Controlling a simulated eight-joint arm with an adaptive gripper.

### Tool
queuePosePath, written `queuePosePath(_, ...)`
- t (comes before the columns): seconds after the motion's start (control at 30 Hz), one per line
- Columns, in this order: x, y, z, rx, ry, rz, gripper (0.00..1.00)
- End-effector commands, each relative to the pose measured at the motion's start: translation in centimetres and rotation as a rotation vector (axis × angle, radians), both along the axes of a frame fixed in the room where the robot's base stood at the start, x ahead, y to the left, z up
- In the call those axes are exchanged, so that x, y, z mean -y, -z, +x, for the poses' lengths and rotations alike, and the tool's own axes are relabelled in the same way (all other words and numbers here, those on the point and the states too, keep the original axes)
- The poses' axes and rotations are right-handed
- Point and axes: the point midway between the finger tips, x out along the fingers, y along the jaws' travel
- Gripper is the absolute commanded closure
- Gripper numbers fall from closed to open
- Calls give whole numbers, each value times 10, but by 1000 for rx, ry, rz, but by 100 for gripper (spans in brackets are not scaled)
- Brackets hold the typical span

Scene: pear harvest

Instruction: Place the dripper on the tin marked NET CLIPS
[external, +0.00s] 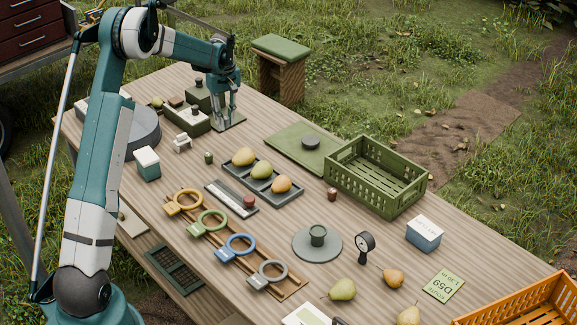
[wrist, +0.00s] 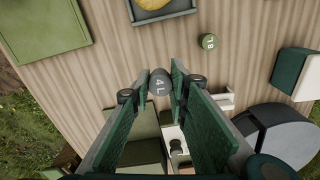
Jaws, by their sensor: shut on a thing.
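My gripper (external: 231,112) is at the far end of the table, pointing down above a dark green plate. In the wrist view its two dark green fingers (wrist: 160,80) are shut on a small grey round dripper (wrist: 159,84) marked 4L. The dripper is too small to make out in the external view. A second, green dripper marked 8L (wrist: 208,41) stands on the table; it also shows externally (external: 208,157). Two tins have pale lids: a dark green one (external: 148,168) at left and a blue one (external: 423,237) at right. I cannot read NET CLIPS on either.
Bare wood lies around the blue tin.

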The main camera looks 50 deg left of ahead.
Motion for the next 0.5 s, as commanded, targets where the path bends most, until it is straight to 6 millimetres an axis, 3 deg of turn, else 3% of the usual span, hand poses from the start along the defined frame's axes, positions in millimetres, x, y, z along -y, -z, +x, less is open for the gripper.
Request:
queuePosePath(0.27, 29, -3, 20, 0, 61, 0, 88)
queuePosePath(0.5, 87, -9, 54, 1, 181, 0, 88)
